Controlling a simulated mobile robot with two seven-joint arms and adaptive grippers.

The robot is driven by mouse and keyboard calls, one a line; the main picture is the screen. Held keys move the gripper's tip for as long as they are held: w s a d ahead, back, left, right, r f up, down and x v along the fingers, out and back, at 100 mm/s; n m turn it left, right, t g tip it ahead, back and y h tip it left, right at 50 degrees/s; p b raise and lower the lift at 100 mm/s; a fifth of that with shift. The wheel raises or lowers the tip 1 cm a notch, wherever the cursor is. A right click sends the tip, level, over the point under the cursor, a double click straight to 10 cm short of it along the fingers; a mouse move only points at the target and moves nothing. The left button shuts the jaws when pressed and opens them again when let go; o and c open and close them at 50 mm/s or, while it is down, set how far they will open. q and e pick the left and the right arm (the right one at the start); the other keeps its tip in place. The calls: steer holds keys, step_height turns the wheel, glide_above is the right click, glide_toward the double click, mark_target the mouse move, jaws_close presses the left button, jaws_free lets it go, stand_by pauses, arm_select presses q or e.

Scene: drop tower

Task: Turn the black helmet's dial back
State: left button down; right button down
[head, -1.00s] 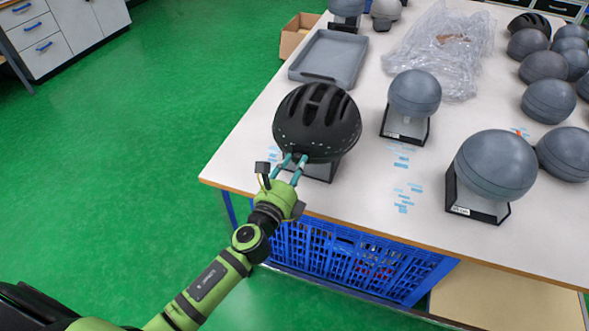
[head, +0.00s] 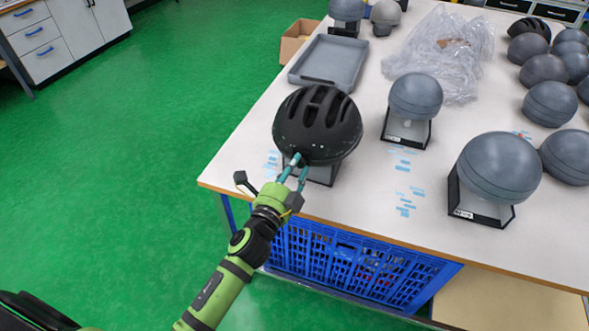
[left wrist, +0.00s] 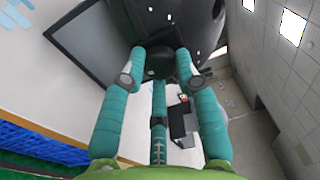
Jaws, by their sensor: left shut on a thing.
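The black helmet (head: 318,124) sits on a stand (head: 322,174) near the table's left front edge in the head view. The dial (left wrist: 160,63) shows there as a dark round knob at the helmet's back rim. My left gripper (head: 294,165) reaches up to this rim from the front. In the left wrist view its teal fingers (left wrist: 160,65) are shut on the dial, on either side of it, with a third finger below. My right gripper is in neither view.
Grey headforms on stands (head: 416,96) (head: 499,166) stand right of the helmet. A grey tray (head: 330,62) and clear plastic wrap (head: 440,45) lie behind. More headforms crowd the right. A blue crate (head: 350,262) is below the table edge. The green floor at left is clear.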

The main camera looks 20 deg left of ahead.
arm_select(q)
steer(key=shift+n, duration=0.5)
steer(key=c, duration=0.9)
jaws_free()
steer(key=s+a, duration=0.1)
steer(key=s, duration=1.1)
steer(key=shift+f, duration=0.2)
